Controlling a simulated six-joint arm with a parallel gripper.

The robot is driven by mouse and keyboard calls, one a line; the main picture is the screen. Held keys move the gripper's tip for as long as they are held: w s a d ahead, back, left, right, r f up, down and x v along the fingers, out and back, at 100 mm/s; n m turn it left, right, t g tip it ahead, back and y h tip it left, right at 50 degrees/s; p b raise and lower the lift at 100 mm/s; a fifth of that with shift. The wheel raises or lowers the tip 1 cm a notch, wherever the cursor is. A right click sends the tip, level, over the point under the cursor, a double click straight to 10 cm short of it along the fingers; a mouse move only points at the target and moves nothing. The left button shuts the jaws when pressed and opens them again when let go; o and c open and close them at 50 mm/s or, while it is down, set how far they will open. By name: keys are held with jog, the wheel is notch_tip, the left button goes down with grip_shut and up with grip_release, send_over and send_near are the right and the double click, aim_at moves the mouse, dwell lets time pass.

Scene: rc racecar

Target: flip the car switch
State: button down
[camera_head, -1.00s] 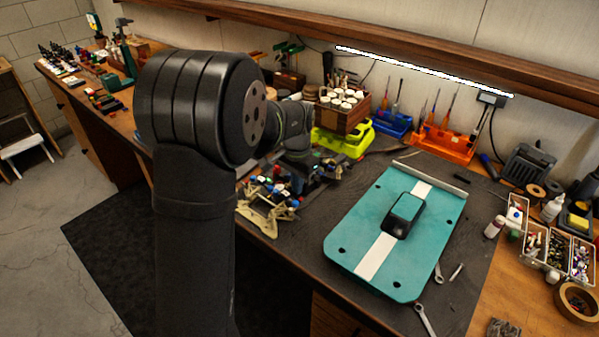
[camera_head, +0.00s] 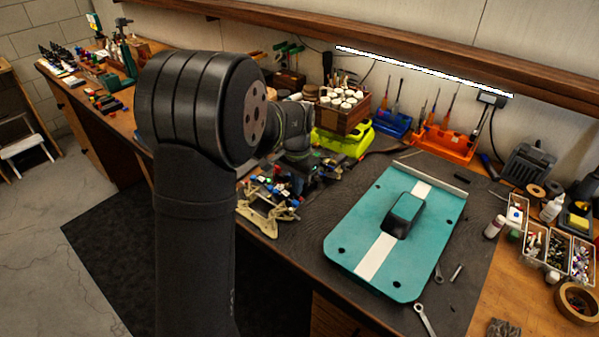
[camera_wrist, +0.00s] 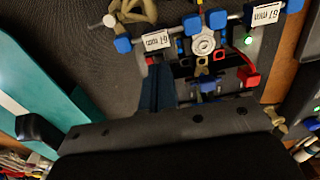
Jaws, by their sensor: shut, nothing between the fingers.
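My gripper (camera_wrist: 157,80) is shut and empty, over or beside the chassis; contact is unclear. In the head view, the fingertips are too small and dark to make out.
The teal board (camera_head: 345,235) with a black block (camera_head: 404,214) lies right of the car. A lime car body (camera_head: 342,141) and a wooden box of white-capped jars (camera_head: 345,113) stand behind. Wrenches (camera_head: 425,318) lie at the front right.

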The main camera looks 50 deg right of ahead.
jog(key=shift+f, duration=0.9)
jog(key=shift+r, duration=3.55)
